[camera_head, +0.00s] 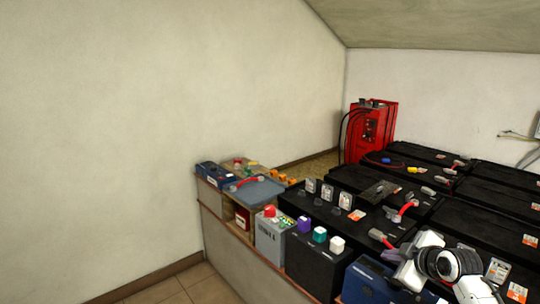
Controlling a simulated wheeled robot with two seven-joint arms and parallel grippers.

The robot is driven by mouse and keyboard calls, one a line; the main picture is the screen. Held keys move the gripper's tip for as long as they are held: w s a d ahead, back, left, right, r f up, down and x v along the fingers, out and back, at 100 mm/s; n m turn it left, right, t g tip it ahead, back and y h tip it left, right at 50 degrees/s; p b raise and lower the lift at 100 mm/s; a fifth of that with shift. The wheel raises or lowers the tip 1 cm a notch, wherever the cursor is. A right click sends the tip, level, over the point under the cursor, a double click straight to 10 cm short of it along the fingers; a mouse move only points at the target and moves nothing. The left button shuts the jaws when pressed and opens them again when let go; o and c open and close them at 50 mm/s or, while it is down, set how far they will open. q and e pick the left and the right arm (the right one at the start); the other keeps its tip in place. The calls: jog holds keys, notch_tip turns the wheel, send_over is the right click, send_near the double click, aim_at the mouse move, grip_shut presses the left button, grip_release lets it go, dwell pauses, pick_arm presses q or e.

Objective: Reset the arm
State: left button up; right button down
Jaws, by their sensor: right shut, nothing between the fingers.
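My right gripper and arm (405,270) come in at the bottom right of the head view. The white and black wrist shows best. The gripper is shut and holds nothing, over the front part of the battery bench. It appears near a blue box (368,284); whether it touches anything I cannot tell. My left gripper is not in view.
Large black batteries (455,212) fill the bench on the right. A grey battery (271,238) and a black one (318,265) stand along the front edge. A grey-blue tray (258,191) lies at the left end. A red charger (371,132) stands behind. Floor (170,291) is clear at lower left.

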jog(key=w+d+r+m+t+h, duration=0.4)
jog(key=d+r+m+t, duration=0.15)
jog(key=r+m, duration=0.4)
jog(key=s+a+f+n+g+y, duration=0.1)
jog(key=s+a+f+g+y, duration=0.1)
jog(key=s+a+f, duration=0.7)
jog(key=s+a+f+n+g+y, duration=0.1)
jog(key=s+a+f, duration=0.1)
jog(key=s+f, duration=0.75)
jog(key=s+a+f+g, duration=0.1)
jog(key=s+a+f, duration=0.2)
jog(key=s, duration=0.5)
jog(key=s+a+f+m+g+y, duration=0.1)
jog(key=s+a+f, duration=0.3)
jog(key=s, duration=0.4)
jog(key=s+a+f+g+y, duration=0.1)
jog(key=s+a+f, duration=0.3)
jog(key=s, duration=0.5)
jog(key=shift+f+g, duration=0.75)
jog(key=shift+f, duration=0.15)
jog(key=c, duration=2.5)
grip_release()
jog(key=shift+d, duration=0.1)
